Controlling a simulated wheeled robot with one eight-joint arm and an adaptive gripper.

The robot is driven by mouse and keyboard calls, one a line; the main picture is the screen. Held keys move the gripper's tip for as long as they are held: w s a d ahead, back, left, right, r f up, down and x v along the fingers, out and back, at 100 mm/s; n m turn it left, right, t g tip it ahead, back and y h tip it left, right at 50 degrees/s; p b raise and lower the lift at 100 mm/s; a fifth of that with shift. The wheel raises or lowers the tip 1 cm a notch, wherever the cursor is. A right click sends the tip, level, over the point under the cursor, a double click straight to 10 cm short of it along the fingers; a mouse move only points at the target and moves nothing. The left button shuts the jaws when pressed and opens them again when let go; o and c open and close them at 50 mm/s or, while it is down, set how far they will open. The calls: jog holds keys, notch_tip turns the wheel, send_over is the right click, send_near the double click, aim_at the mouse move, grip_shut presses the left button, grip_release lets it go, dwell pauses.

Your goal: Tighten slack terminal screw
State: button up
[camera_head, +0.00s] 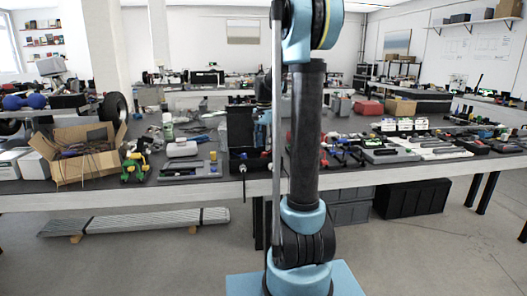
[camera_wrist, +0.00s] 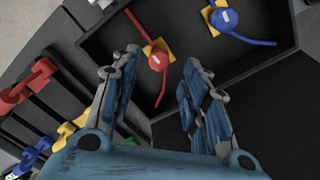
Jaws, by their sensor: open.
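In the wrist view, a round red screw head (camera_wrist: 158,61) with a thin red lever sits on a yellow plate (camera_wrist: 150,46) inside a black box (camera_wrist: 112,29). A blue screw head (camera_wrist: 224,18) with a blue lever sits on another yellow plate (camera_wrist: 211,24), further right. My gripper (camera_wrist: 159,66) is open, its two blue-grey fingers apart, with the red head showing between and just beyond the tips. No contact is visible. In the head view, the black box (camera_head: 244,162) stands at the bench's front, partly hidden by my arm. Which screw is slack cannot be told.
In the wrist view, a black rack with red (camera_wrist: 30,85), yellow, green and blue clamps lies at the left. In the head view, a cardboard box (camera_head: 82,167) stands left on the crowded bench, and a grey tool tray (camera_head: 189,172) lies left of the black box.

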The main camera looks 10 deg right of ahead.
notch_tip(320, 180, up, 8)
jog(key=shift+r, duration=0.2)
jog(key=shift+w, duration=0.1)
dwell(0.3)
notch_tip(320, 180, up, 5)
jog(key=n, duration=1.3)
send_over(264, 155)
jog(key=w, duration=0.1)
jog(key=shift+n, duration=0.3)
notch_tip(264, 155, down, 17)
jog(key=shift+w+d+f, duration=0.1)
jog(key=shift+w, duration=0.05)
jog(key=shift+c, duration=0.3)
grip_shut()
